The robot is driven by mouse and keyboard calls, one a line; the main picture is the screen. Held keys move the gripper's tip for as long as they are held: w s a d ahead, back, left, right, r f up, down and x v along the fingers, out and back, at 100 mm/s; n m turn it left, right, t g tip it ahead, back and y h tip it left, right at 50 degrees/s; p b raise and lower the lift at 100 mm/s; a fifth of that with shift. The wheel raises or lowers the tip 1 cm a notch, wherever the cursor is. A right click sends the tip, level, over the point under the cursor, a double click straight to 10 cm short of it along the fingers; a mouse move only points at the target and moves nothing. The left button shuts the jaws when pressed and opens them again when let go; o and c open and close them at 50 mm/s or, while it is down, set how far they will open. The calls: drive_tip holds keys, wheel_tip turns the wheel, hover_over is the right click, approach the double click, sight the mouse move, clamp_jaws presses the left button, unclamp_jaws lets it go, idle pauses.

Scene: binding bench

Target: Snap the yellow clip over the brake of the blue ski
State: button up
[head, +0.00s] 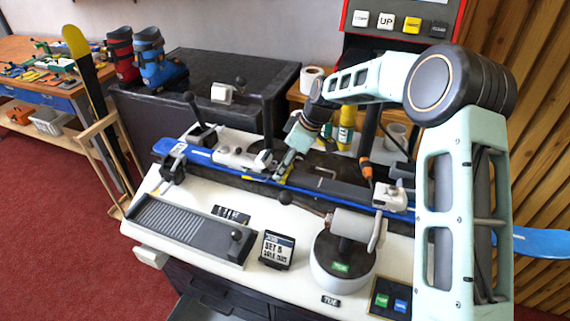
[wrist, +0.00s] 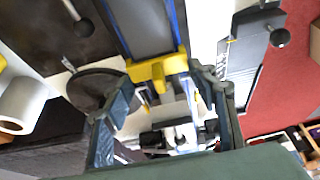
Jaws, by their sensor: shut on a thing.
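The blue ski (head: 205,157) lies lengthwise across the white bench, held in clamps, with dark binding parts along its top. It also shows in the wrist view as blue edges beside a dark plate (wrist: 148,25). My gripper (head: 284,168) is low over the middle of the ski. It is shut on the yellow clip (wrist: 158,73), which shows in the wrist view across the end of the dark plate. My gripper's fingers (wrist: 165,100) stand on both sides there. The brake is hard to make out, and I cannot tell whether the clip is seated over it.
Lever clamps (head: 205,135) stand behind the ski. A yellow bottle (head: 346,128) and a paper roll (head: 312,78) are behind.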

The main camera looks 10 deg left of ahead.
idle(0.3)
drive_tip(key=o, duration=1.3)
drive_tip(key=shift+o, duration=0.4)
drive_tip(key=o, duration=0.4)
drive_tip(key=shift+r+p, duration=2.6)
drive_tip(key=shift+r, duration=2.4)
drive_tip(key=shift+d, duration=0.1)
